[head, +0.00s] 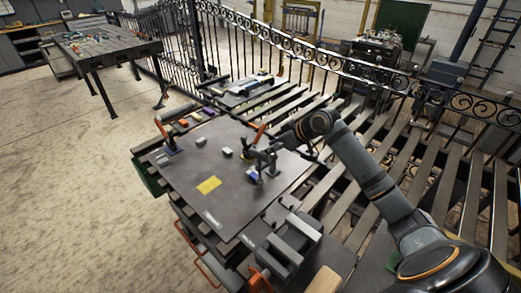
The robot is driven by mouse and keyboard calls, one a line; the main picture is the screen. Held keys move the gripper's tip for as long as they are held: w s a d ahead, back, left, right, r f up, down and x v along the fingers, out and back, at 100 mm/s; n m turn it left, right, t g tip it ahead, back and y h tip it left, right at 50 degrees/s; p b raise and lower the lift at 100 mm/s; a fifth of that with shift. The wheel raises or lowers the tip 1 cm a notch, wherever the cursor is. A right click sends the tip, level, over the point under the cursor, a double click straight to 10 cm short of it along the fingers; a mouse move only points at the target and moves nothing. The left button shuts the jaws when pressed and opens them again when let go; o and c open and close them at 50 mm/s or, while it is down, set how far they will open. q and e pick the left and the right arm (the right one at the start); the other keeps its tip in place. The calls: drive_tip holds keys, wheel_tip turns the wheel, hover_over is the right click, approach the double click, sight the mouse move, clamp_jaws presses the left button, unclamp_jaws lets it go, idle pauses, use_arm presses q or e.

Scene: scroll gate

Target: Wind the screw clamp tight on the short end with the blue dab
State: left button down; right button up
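My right gripper (262,160) is over the right part of the dark tabletop, its arm coming in from the right. The fingers are small and partly hidden, so I cannot tell whether they are open or shut. A small piece with a blue patch (253,175) is just below the gripper; I cannot tell whether they touch. An orange-handled tool (259,133), possibly a clamp, stands close behind the gripper. Another orange-handled clamp-like tool (166,138) stands at the table's left edge. Which is the screw clamp is unclear, as is its tightness. My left gripper is not in view.
The dark worktable (185,180) carries a yellow card (208,185) and small grey blocks (227,152). Its middle is mostly clear. A large iron gate (290,45) with scrolls stands behind. Another cluttered table (105,42) is at upper left, beyond open floor.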

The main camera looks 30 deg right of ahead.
sight(259, 151)
drive_tip(key=x, duration=0.2)
drive_tip(key=p+x, duration=0.1)
drive_tip(key=x, duration=0.2)
drive_tip(key=shift+a+r, duration=0.15)
drive_tip(key=shift+a, duration=0.1)
drive_tip(key=shift+w+a+f, duration=0.15)
drive_tip(key=shift+w+f, duration=0.1)
drive_tip(key=shift+f, duration=0.05)
drive_tip(key=shift+w+f, duration=0.2)
drive_tip(key=shift+f, duration=0.15)
drive_tip(key=c, duration=0.6)
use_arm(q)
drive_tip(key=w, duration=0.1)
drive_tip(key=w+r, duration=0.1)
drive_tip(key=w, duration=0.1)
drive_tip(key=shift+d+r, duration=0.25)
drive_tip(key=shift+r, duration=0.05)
use_arm(e)
clamp_jaws()
